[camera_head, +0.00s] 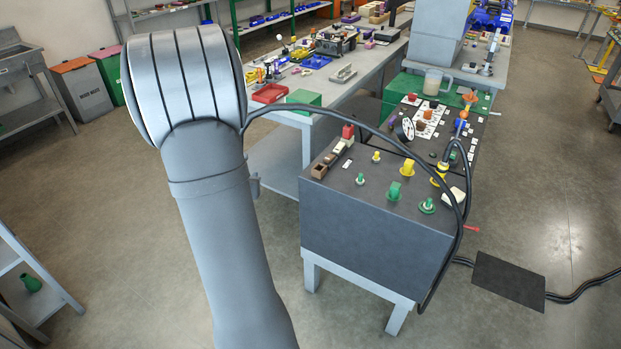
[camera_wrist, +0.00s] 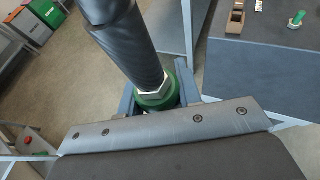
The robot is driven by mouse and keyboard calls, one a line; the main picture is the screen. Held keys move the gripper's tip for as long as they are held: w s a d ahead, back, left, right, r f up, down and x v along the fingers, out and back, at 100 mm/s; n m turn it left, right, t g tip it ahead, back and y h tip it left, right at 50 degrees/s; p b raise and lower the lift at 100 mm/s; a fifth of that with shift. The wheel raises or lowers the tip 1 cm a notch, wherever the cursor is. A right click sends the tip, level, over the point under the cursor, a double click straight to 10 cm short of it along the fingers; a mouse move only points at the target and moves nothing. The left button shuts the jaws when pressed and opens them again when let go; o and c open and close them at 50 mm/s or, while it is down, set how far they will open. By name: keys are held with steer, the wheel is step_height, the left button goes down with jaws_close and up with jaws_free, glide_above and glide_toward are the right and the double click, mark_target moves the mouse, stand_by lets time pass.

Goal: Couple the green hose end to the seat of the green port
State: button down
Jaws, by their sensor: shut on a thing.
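In the wrist view, the green hose end (camera_wrist: 158,98), a green collar with a pale hex nut on a thick black hose, sits between the fingers of my gripper (camera_wrist: 157,97), which is shut on it. It is beside the cart's left side, apart from the top. On the dark cart top stands a round green fitting with a pale centre, seemingly the green port (camera_head: 427,206). It looks empty. A green handle (camera_head: 394,190) and a small green fitting (camera_head: 360,179) are left of it.
The black hose (camera_head: 330,107) arcs from behind my arm over the cart to its right side. A yellow row with a coupled yellow hose end (camera_head: 440,172) lies behind the green row. A brown box (camera_head: 320,171) stands at the cart's left edge.

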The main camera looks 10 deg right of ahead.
steer(key=w+d+r+m+g+h, duration=0.1)
steer(key=w+d+m+g+h, duration=0.2)
steer(key=d, duration=1.2)
steer(key=w+d+m+g+h, duration=0.1)
steer(key=d+m+g+h, duration=0.3)
steer(key=d, duration=1.1)
steer(key=s+d+f+m+g+h, duration=0.1)
steer(key=s+d+m+g, duration=0.2)
steer(key=d, duration=1)
steer(key=s+d+f+m+g+h, duration=0.1)
steer(key=s+d+m+g, duration=0.3)
steer(key=s+d, duration=0.6)
steer(key=d+m, duration=0.2)
steer(key=d, duration=0.1)
steer(key=shift+d+g, duration=0.3)
steer(key=shift+d, duration=0.1)
steer(key=shift+f, duration=0.1)
glide_above(432, 205)
steer(key=shift+f, duration=2.8)
steer(key=shift+f, duration=2.1)
steer(key=c, duration=0.9)
jaws_free()
steer(key=shift+c, duration=0.2)
